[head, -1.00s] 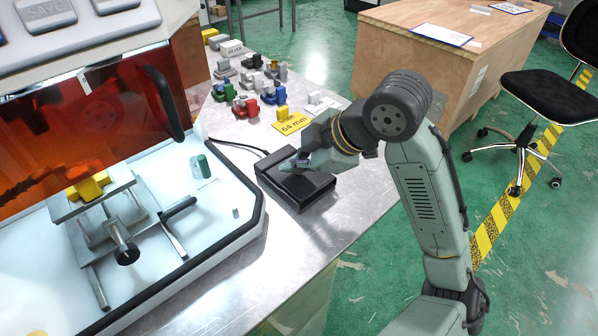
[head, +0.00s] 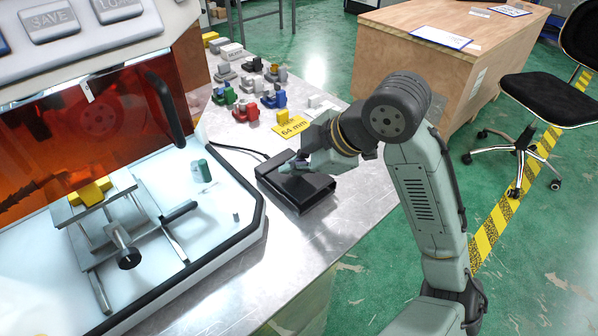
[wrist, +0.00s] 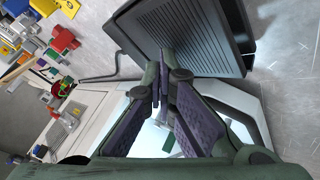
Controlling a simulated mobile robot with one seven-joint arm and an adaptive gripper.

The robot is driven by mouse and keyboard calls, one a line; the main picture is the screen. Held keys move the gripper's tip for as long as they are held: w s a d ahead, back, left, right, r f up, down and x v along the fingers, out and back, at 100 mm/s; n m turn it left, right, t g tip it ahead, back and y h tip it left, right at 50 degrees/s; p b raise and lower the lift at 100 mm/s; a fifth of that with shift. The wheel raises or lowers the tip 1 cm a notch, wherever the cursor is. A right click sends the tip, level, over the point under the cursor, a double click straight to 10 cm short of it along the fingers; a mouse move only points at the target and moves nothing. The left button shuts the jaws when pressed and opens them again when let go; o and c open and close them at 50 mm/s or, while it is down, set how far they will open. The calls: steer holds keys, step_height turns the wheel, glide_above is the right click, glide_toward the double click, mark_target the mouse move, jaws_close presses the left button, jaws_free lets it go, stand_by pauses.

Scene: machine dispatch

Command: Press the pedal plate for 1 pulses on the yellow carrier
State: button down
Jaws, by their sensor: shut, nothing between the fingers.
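The black pedal (head: 300,193) lies on the metal table, with a cable running from its back left. Its ribbed plate (wrist: 193,36) fills the upper middle of the wrist view. My gripper (head: 290,167) is shut and empty, with its fingertips (wrist: 161,88) over the pedal. I cannot tell whether the tips touch the plate. The yellow carrier (head: 90,191) sits on the jig inside the machine, behind the orange window.
The machine's white tray edge (head: 262,205) runs left of the pedal. Several coloured fixtures and a yellow "64 mm" card (head: 290,127) lie behind it. A wooden crate (head: 450,70) and a chair (head: 545,100) stand to the right.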

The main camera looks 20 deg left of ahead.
mark_target(294, 177)
steer(key=shift+r, duration=0.45)
steer(key=r+p, duration=0.4)
steer(key=r, duration=0.1)
steer(key=shift+w+a+p, duration=0.15)
steer(key=shift+a+p, duration=0.1)
steer(key=shift+p, duration=0.1)
stand_by(0.7)
